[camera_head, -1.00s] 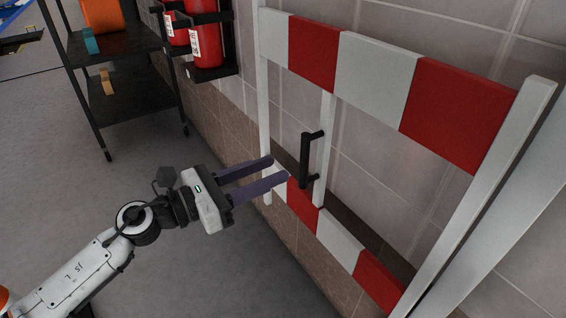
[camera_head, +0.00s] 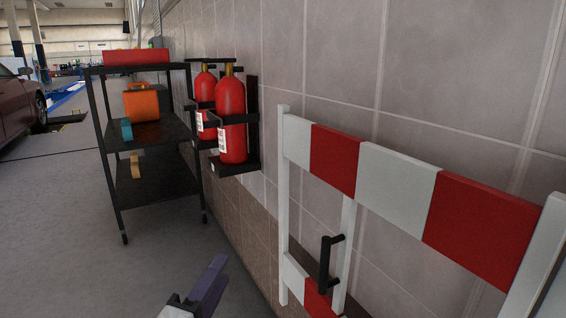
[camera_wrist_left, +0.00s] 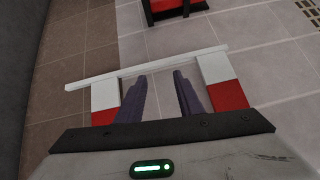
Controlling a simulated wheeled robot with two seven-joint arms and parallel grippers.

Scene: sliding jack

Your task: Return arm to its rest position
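My left gripper (camera_head: 212,283) shows at the bottom edge of the head view, with purple-grey fingers pointing up and right; most of its arm is out of frame. In the left wrist view the two fingers of the left gripper (camera_wrist_left: 160,88) are apart with nothing between them. The gripper is to the left of the black handle (camera_head: 326,262) on the red-and-white barrier (camera_head: 400,187), apart from it. The barrier also shows beyond the fingers in the left wrist view (camera_wrist_left: 226,96). My right gripper is in neither view.
A black shelf rack (camera_head: 160,180) stands on the left with an orange case (camera_head: 141,106) on it. Two red fire extinguishers (camera_head: 231,115) hang on the tiled wall (camera_head: 320,50). Grey floor (camera_head: 70,230) is clear at the lower left. A dark red car (camera_head: 15,105) is farther back.

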